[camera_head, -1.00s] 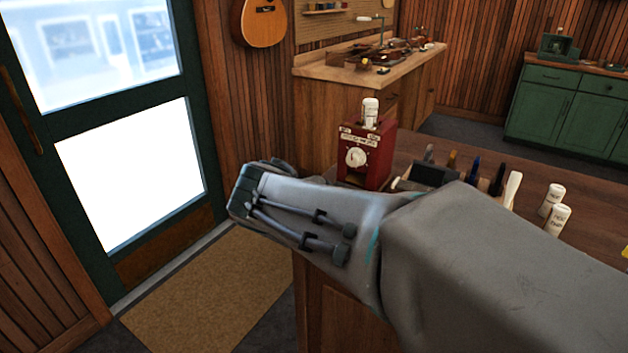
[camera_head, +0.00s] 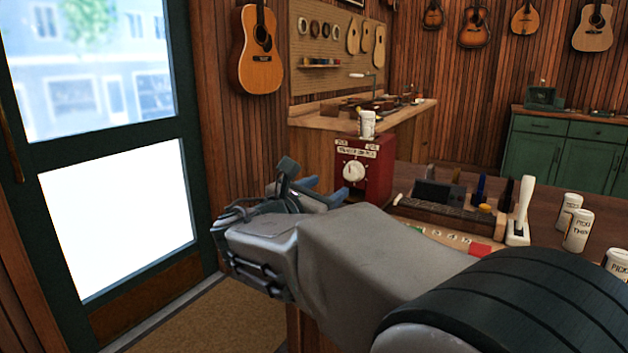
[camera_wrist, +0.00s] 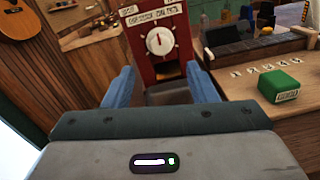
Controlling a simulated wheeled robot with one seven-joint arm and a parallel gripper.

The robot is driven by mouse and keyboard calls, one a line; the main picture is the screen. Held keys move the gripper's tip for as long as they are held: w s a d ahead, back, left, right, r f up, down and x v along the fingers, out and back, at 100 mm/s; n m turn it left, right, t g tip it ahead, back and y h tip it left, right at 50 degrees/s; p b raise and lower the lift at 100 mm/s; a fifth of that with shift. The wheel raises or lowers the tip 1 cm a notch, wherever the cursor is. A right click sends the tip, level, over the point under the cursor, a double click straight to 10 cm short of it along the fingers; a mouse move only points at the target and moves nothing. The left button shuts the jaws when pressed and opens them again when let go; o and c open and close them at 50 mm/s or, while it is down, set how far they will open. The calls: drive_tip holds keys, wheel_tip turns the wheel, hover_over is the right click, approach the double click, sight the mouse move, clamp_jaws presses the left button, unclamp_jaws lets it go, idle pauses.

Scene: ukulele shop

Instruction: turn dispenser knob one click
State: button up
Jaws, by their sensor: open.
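The red dispenser (camera_head: 372,165) stands on the counter with a white cup-like container (camera_head: 367,124) on its top. Its round white knob (camera_head: 353,171) is on the front face, with a lettered label above. The wrist view shows the dispenser (camera_wrist: 180,49) ahead, with the knob (camera_wrist: 159,41) beyond and between my fingers and its pointer near upright. My gripper (camera_head: 325,190) is in front of and below the knob in the head view. In the wrist view my gripper (camera_wrist: 165,84) has its blue fingers wide apart, with nothing between them. No contact with the knob shows.
A tool rack (camera_head: 445,208) with upright handled tools is right of the dispenser. White containers (camera_head: 578,230) stand farther right. A green block (camera_wrist: 276,86) lies on the counter in the wrist view. A glazed door (camera_head: 115,210) is at left.

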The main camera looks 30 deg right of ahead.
sight(349, 175)
drive_tip(key=x, duration=0.9)
drive_tip(key=shift+w+d+b, duration=0.15)
drive_tip(key=shift+d+b, duration=0.1)
drive_tip(key=shift+b, duration=0.15)
drive_tip(key=c, duration=0.9)
